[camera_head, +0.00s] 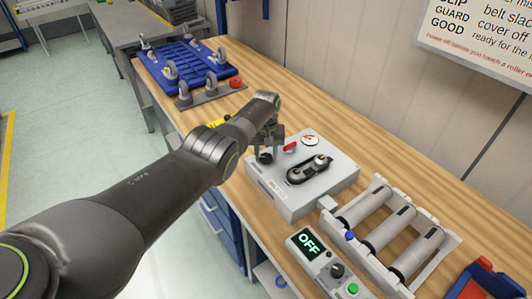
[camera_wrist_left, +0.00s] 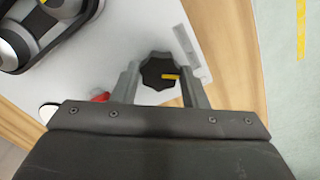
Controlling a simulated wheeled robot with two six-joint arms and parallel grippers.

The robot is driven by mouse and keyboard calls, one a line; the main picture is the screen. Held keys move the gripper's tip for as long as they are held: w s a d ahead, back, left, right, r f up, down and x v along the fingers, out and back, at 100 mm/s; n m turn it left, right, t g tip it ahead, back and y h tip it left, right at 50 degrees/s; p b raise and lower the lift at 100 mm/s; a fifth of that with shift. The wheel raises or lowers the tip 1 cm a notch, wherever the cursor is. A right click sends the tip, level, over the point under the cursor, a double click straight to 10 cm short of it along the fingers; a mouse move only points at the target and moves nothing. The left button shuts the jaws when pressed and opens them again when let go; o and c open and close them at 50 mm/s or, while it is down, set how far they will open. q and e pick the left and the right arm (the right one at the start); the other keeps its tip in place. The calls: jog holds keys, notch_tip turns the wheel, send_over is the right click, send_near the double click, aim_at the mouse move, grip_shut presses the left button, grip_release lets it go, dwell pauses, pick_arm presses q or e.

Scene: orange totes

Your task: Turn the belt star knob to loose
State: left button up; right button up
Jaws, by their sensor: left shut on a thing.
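The belt star knob (camera_wrist_left: 157,72) is black and lobed, with a yellow pointer mark, on top of a light grey box (camera_head: 330,182). In the head view the knob (camera_head: 265,158) shows at the box's left corner, under my left gripper (camera_head: 268,148). In the left wrist view my left gripper (camera_wrist_left: 160,85) has one finger on each side of the knob and is shut on it. The yellow mark points toward the right finger in that view. My right gripper is in neither view.
A control unit reading OFF (camera_head: 308,242) and a roller frame (camera_head: 385,230) stand nearby.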

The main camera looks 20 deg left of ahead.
aim_at(266, 157)
pick_arm(q)
jog(key=n, duration=0.6)
jog(key=shift+w+r+n, duration=0.1)
jog(key=shift+n, duration=0.3)
dwell(0.4)
jog(key=o, duration=0.9)
jog(key=shift+o, duration=0.2)
notch_tip(266, 157, up, 6)
jog(key=p, duration=0.3)
jog(key=shift+r, duration=0.1)
notch_tip(266, 157, up, 11)
jog(key=b, duration=0.1)
jog(key=shift+b, duration=0.4)
